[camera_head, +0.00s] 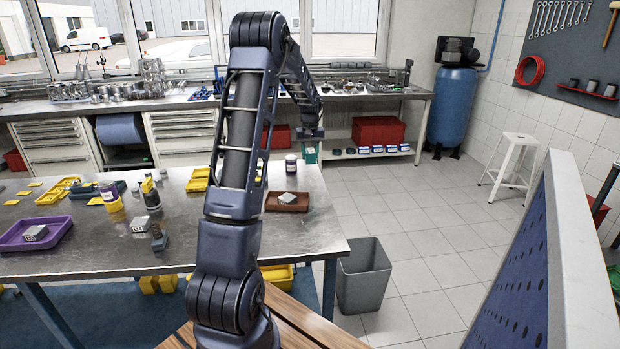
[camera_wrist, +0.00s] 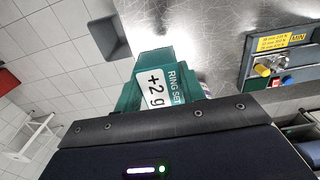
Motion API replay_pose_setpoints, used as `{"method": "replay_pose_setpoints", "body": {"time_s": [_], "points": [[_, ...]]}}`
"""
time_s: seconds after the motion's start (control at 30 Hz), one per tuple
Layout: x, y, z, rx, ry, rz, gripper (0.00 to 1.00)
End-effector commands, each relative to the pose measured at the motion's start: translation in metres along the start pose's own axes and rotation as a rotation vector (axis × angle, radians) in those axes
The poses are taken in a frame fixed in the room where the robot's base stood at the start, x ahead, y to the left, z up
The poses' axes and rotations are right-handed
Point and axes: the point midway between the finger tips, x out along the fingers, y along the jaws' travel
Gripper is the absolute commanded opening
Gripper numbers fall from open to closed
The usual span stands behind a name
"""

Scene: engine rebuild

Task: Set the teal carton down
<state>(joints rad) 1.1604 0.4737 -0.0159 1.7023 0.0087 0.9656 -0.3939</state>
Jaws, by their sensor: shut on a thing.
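The teal carton (camera_wrist: 166,80), printed "RING SET" and "+2 g", is in my gripper in the wrist view. My gripper (camera_wrist: 170,112) is shut on it, with the carton's labelled face showing beyond the dark gripper edge. In the head view my gripper (camera_head: 311,136) hangs at the end of my arm, and a small part of the teal carton (camera_head: 311,156) shows below it. It is held in the air near the right end of the steel table (camera_head: 190,262). The carton's underside is hidden.
A brown tray (camera_head: 271,203) holds a small grey box near the table's right end, with a white-and-dark can (camera_head: 291,165) behind it. A purple tray (camera_head: 15,243) lies at left. A grey bin (camera_head: 364,277) stands on the floor beyond the table. Bare steel lies around the front.

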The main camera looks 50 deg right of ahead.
Motion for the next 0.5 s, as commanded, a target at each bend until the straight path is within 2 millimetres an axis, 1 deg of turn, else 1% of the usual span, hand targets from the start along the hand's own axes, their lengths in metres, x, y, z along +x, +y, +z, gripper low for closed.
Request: {"method": "replay_pose_setpoints", "body": {"time_s": [0.03,0.2,0.33,0.5], "points": [[0.013,0.000,0.001,0.000,-0.004,-0.002,0.17],[0.046,0.000,0.000,-0.001,-0.002,-0.001,0.17],[0.062,0.000,0.000,0.000,-0.002,-0.001,0.17],[0.070,0.000,0.000,0.000,-0.001,0.000,0.17]]}}
